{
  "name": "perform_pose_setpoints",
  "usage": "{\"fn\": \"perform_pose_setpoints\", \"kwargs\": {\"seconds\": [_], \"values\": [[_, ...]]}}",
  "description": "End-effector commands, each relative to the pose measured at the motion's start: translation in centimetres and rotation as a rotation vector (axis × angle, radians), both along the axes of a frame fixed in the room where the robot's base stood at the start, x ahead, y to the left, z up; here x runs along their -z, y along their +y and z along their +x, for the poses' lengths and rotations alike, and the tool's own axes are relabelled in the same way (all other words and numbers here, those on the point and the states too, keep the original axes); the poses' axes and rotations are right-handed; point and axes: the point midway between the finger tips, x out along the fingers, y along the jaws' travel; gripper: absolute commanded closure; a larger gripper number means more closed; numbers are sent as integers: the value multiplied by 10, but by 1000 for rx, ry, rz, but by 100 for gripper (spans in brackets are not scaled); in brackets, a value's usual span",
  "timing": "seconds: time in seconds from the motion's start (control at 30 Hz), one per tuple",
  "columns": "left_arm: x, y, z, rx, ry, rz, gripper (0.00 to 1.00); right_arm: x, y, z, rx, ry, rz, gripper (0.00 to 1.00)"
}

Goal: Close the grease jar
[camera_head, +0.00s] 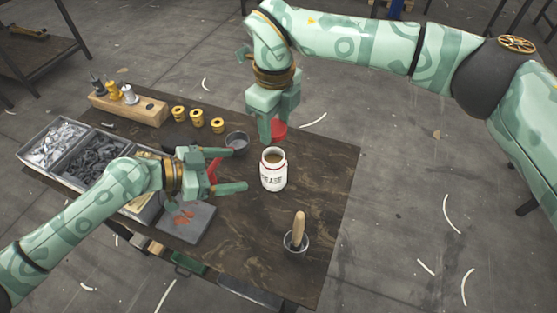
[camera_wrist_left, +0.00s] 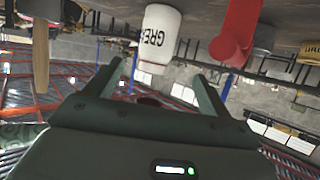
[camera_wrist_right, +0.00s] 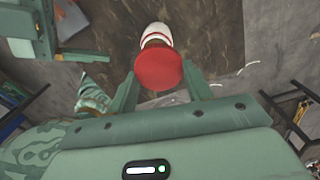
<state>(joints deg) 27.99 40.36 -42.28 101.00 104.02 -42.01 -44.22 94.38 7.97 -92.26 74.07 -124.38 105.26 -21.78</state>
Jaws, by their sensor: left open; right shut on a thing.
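The grease jar (camera_head: 273,172) is white, stands upright on the table without a lid, and shows brownish grease inside. Its lettered side shows in the left wrist view (camera_wrist_left: 158,38). My right gripper (camera_head: 272,125) is shut on the red lid (camera_head: 280,130), above and behind the jar. In the right wrist view the round lid (camera_wrist_right: 159,69) covers part of the jar (camera_wrist_right: 156,35); lid and jar look apart. My left gripper (camera_head: 236,170) is open, left of the jar, with its fingers pointing toward it. Nothing is between its fingertips.
A red object (camera_head: 213,169) stands by the left gripper, partly hidden. A grey cup (camera_head: 237,142) is behind it; yellow spools (camera_head: 198,118) are farther back. A pot with a wooden-handled tool (camera_head: 298,238) stands in front of the jar. Bins (camera_head: 60,148) line the left. Table right of the jar is clear.

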Motion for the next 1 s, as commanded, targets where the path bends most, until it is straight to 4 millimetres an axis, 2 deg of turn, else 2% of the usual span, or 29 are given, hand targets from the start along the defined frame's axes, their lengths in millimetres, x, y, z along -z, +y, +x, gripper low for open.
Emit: {"fn": "perform_pose_setpoints", "kwargs": {"seconds": [0.37, 0.47, 0.8, 1.0], "values": [[3, -4, 4, -3, 2, 0, 18, 0, 0, 1, -1, 1, 0, 71], [7, -14, 8, -3, 1, -1, 18, 0, 0, 1, -1, 1, 1, 71], [31, -69, 30, -4, 1, -2, 18, 0, 0, 1, -1, 1, 1, 71], [42, -92, 40, -4, 2, 0, 18, 0, 0, 1, -1, 1, 1, 71]]}}
